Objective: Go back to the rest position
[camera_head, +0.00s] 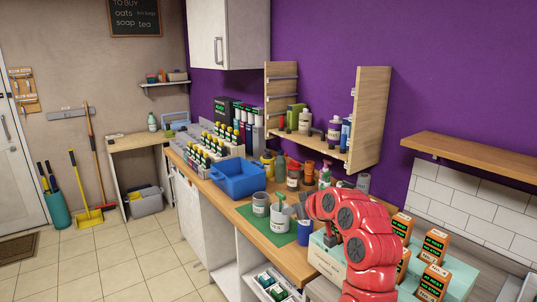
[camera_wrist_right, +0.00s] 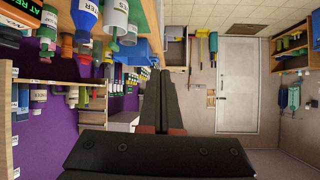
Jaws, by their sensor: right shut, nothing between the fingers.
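My right arm, red and jointed, rises from the lower right of the head view and bends over the front of the workbench (camera_head: 255,219). My right gripper (camera_wrist_right: 157,74) shows in the wrist view as two dark fingers pressed together, with nothing between them. Its tips are apart from the shelves and bottles around it. My left gripper is in neither view. No breaker panel can be made out.
A blue bin (camera_head: 238,178), a grey tin (camera_head: 261,204) on a green mat and several bottles crowd the bench. Orange boxes (camera_head: 434,245) stand right of my arm. An open wooden cabinet (camera_head: 370,115) hangs above. The tiled floor (camera_head: 110,262) at left is clear.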

